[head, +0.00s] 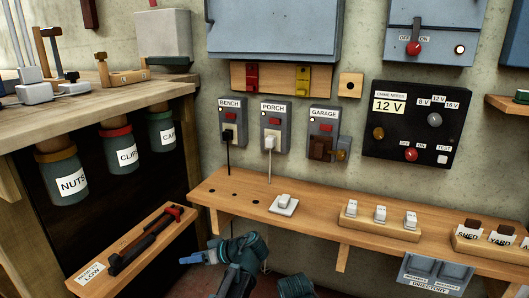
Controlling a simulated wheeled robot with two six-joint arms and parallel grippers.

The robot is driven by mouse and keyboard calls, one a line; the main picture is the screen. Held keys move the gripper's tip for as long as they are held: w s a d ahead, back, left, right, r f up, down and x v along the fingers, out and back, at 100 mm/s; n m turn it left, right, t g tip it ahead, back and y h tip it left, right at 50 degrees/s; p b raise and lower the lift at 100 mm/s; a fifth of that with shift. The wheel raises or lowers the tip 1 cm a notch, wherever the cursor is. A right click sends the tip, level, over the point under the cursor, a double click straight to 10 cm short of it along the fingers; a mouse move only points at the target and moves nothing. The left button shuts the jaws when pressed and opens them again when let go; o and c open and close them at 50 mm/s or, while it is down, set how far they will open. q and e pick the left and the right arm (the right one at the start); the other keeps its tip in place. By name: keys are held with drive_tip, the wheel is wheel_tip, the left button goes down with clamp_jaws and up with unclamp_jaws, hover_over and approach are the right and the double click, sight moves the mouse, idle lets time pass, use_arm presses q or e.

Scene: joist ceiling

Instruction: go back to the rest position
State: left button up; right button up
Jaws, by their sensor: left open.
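My left gripper (192,257) shows at the bottom, left of centre, with light blue fingers pointing left. It is open, and I see nothing between its fingers. It is below the front edge of the wooden wall shelf (330,222) and right of the low ledge with a red and black tool (146,240). I cannot tell its exact distance from either. My right gripper is not in view.
A workbench (90,98) with hanging jars stands at the left. Switch boxes labelled BENCH (232,120), PORCH (275,125) and GARAGE (322,130) are on the wall. A black 12 V panel (400,145) hangs at right. The shelf holds a small white switch (284,203) and labelled blocks.

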use_arm(q)
drive_tip(key=s+d+f+m+g+h, duration=0.2)
drive_tip(key=s+d+f+m+h, duration=0.6)
drive_tip(key=s+f+m+h, duration=0.3)
drive_tip(key=s+d+r+m+p, duration=0.1)
drive_tip(key=s+d+r+p, duration=0.1)
drive_tip(key=d+r+p, duration=0.35)
drive_tip(key=s+d+r+m+g+p, duration=0.1)
drive_tip(key=s+d+r+p, duration=0.15)
drive_tip(key=r+p, duration=0.55)
drive_tip(key=s+d+r+m+p, duration=0.1)
drive_tip(key=s+d+r+p, duration=0.1)
drive_tip(key=d+r+p, duration=0.35)
wheel_tip(320, 180, up, 36)
drive_tip(key=a+p, duration=0.2)
drive_tip(key=p, duration=3.5)
drive_tip(key=shift+s+r, duration=0.15)
drive_tip(key=shift+a, duration=0.1)
